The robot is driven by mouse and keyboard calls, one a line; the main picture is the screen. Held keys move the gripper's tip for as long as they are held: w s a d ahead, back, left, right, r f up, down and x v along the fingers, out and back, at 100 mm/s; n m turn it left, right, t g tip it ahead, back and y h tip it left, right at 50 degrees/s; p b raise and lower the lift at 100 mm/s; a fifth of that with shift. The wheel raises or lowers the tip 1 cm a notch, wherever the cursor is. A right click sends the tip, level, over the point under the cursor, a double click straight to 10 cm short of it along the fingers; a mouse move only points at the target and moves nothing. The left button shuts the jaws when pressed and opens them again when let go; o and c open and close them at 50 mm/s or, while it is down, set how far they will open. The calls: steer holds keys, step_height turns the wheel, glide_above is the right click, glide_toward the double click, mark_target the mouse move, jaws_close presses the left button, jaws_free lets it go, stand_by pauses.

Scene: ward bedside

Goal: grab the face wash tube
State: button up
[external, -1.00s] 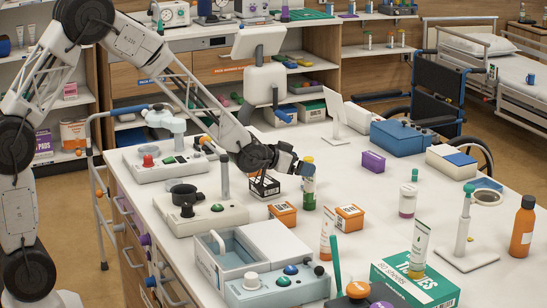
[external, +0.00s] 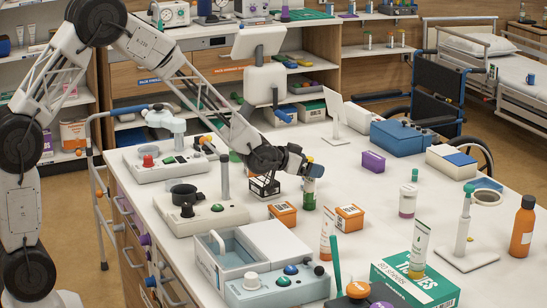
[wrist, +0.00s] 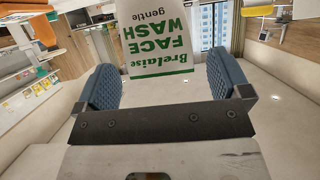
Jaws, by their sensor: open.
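The face wash tube (wrist: 158,40) is white with green print reading "Brelaise gentle FACE WASH", upside down in the wrist view. Its near end lies at the top middle, between the lines of my fingers but beyond them; its other end is cut off. My gripper (wrist: 182,88) is open, with nothing between its blue pads.
Orange boxes (external: 283,214) and another white tube (external: 327,238) stand near the bottle. The tissue box (external: 415,285) is at the front right. An orange bottle (external: 522,230) stands at the right edge. Equipment fills the table's left side; bare tabletop lies right of the bottle.

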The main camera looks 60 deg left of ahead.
steer(key=shift+x, duration=1.45)
steer(key=c, duration=1.3)
steer(key=shift+o, duration=0.2)
steer(key=shift+r, duration=0.15)
step_height(320, 180, up, 10)
